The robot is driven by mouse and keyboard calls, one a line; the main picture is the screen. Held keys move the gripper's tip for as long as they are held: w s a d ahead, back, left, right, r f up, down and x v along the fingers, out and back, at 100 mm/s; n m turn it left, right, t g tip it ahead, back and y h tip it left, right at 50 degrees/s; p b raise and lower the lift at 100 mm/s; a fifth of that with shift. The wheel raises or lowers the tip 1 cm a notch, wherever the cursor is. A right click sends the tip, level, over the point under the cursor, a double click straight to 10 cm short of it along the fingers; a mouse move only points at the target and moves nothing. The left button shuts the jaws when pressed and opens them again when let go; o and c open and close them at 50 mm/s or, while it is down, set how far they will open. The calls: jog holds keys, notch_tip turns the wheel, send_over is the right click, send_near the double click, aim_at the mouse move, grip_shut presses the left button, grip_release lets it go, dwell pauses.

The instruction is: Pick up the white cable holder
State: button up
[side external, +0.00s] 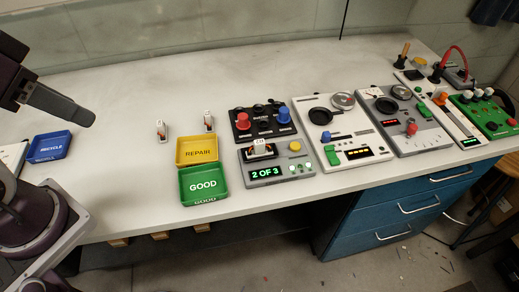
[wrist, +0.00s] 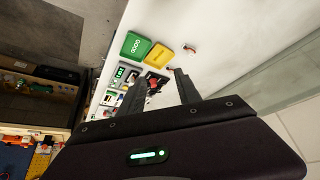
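I cannot tell for certain which thing is the white cable holder. Two small white upright pieces with dark and reddish marks stand on the bench in the side external view, a left one (side external: 162,130) and a right one (side external: 209,121). A similar white piece (side external: 260,148) sits in the grey tester reading "2 OF 3". One small piece (wrist: 190,48) also shows in the wrist view. My gripper (wrist: 160,76) is open, with its two dark fingers apart and nothing visible between them. In the side external view it is at the left, above the bench and left of the pieces.
The yellow REPAIR tray (side external: 197,151) and green GOOD tray (side external: 203,184) are at the front middle. A blue RECYCLE tray (side external: 49,146) is at left. Several test devices fill the right, including a black panel (side external: 264,121) and a red cable (side external: 455,54). The back left is clear.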

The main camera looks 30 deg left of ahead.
jog(key=m+g, duration=0.5)
jog(key=m, duration=0.3)
send_over(260, 141)
jog(key=a, duration=0.1)
jog(key=f, duration=1.3)
jog(key=shift+s+a+f, duration=0.2)
jog(key=shift+s+f, duration=0.1)
jog(key=f, duration=0.1)
jog(key=d+f, duration=0.1)
jog(key=f+m, duration=0.1)
jog(key=shift+w+d+g, duration=0.15)
jog(key=shift+w+g, duration=0.15)
jog(key=shift+w, duration=0.05)
notch_tip(260, 141, down, 7)
jog(key=shift+s+r, duration=0.1)
jog(key=shift+s, duration=0.05)
grip_shut()
